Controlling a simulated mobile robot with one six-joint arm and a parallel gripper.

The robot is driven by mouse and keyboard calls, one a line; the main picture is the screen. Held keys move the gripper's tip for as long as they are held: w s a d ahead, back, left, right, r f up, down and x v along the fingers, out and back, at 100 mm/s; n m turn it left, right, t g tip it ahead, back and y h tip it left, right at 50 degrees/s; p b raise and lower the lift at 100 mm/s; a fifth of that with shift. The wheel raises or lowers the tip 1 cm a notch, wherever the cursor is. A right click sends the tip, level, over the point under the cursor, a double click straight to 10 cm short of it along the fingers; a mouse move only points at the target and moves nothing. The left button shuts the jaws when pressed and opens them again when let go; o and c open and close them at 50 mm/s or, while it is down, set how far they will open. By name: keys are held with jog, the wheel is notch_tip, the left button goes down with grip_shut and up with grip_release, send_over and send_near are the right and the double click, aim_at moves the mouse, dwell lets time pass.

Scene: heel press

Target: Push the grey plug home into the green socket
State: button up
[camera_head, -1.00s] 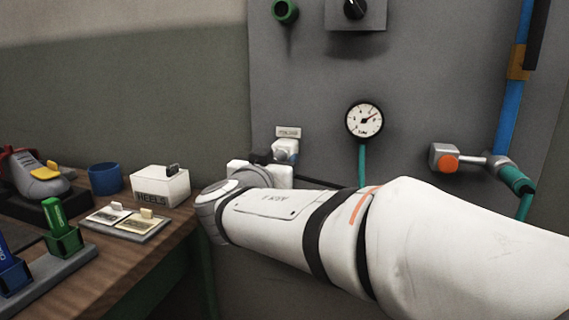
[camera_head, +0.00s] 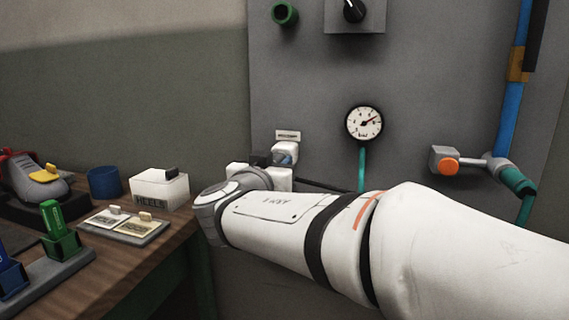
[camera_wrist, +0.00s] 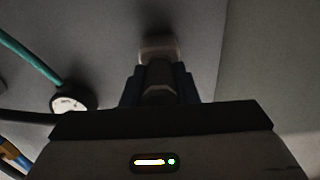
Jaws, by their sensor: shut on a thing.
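My gripper (camera_wrist: 159,82) is close to the grey wall panel in the wrist view, its dark fingers shut on a small dim grey piece, which I take to be the grey plug (camera_wrist: 158,96). A pale block (camera_wrist: 158,48) lies straight beyond the fingertips; I cannot tell whether they touch. The only green round fitting, likely the green socket (camera_head: 285,13), is high on the panel, well above my gripper.
A pressure gauge (camera_head: 364,124) with a teal hose is right of my gripper. A valve with an orange knob (camera_head: 446,165) and a blue pipe (camera_head: 510,110) stand farther right. The wooden bench (camera_head: 150,262) at left holds a shoe (camera_head: 42,186), a blue cup (camera_head: 104,181) and a white box (camera_head: 158,188).

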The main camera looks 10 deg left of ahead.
grip_shut()
jog(key=shift+s, duration=0.1)
jog(key=shift+s+a+b, duration=0.15)
jog(key=shift+s+b, duration=1.15)
jog(key=shift+s, duration=0.15)
jog(key=shift+s+a+b, duration=0.1)
jog(key=shift+s+b, duration=1.15)
jog(key=shift+s, duration=0.2)
notch_tip(320, 180, up, 28)
jog(key=s+p, duration=0.2)
jog(key=p, duration=1)
dwell(0.7)
jog(key=shift+w, duration=0.1)
jog(key=shift+w+d, duration=0.15)
jog(key=shift+w, duration=2.25)
